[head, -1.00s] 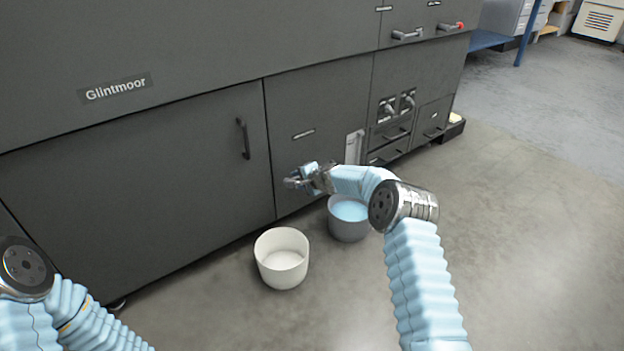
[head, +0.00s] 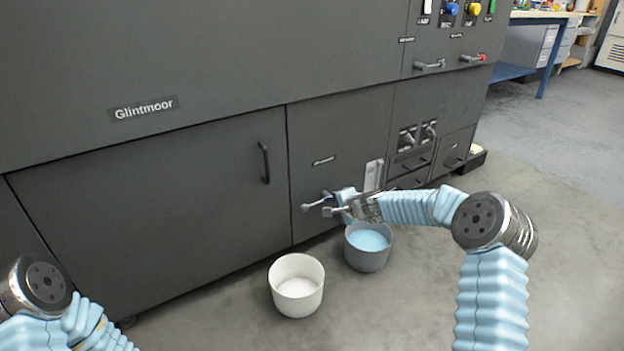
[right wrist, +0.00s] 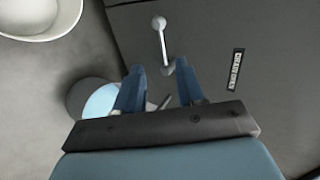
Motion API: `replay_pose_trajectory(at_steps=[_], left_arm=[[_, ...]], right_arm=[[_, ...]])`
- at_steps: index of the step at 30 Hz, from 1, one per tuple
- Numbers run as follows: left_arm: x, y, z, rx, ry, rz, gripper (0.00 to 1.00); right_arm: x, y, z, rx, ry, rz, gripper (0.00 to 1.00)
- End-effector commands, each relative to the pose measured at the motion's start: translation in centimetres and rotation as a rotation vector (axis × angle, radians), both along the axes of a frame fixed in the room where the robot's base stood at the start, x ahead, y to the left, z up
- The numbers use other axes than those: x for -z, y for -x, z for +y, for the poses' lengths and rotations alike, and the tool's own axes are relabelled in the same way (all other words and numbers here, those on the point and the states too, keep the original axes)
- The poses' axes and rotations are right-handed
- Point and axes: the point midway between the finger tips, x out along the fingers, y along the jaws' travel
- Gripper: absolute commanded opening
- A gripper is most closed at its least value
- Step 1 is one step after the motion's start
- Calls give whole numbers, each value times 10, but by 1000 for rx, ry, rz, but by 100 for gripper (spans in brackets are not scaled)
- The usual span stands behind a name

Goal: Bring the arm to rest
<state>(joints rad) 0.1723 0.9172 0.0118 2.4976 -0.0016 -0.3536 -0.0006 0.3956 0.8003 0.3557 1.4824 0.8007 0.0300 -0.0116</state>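My right gripper (head: 345,204) is in front of the dark cabinet's lower panel, close to a metal lever (head: 312,207). In the right wrist view the two blue fingers (right wrist: 160,66) stand apart with a clear gap. The lever (right wrist: 161,35) with its round knob shows just past the fingertips, and nothing is clearly gripped. My right arm reaches in from the right, bent at the elbow. My left arm shows at the lower left; its gripper is out of view.
A grey bucket (head: 367,259) with light blue liquid stands on the floor below the right gripper. A white bucket (head: 297,298) stands to its left. The cabinet (head: 170,205) fills the left and back. Open floor lies to the right.

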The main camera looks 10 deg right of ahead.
Motion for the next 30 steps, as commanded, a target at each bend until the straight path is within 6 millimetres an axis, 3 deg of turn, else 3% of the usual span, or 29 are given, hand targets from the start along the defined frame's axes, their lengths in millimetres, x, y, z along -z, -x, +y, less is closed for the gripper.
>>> replay_pose_trajectory(at_steps=[4,8,12,15,18,22,26,27,30], left_arm=[[0,0,0,0,0,0,0],[0,0,0,0,0,0,0],[0,0,0,0,0,0,0],[0,0,0,0,0,0,0],[0,0,0,0,0,0,0],[0,0,0,0,0,0,0],[0,0,0,0,0,0,0],[-14,0,0,0,0,1,0],[-51,1,-1,4,1,1,0]], right_arm=[[19,12,10,-31,31,31,38],[76,56,38,-141,135,122,38],[153,144,73,-342,293,246,38],[192,214,92,-503,386,311,38],[217,280,104,-652,447,357,38],[232,356,115,-825,490,395,38],[234,428,122,-986,501,419,38],[219,436,123,-1006,504,418,38],[184,432,123,-1000,504,414,38]])
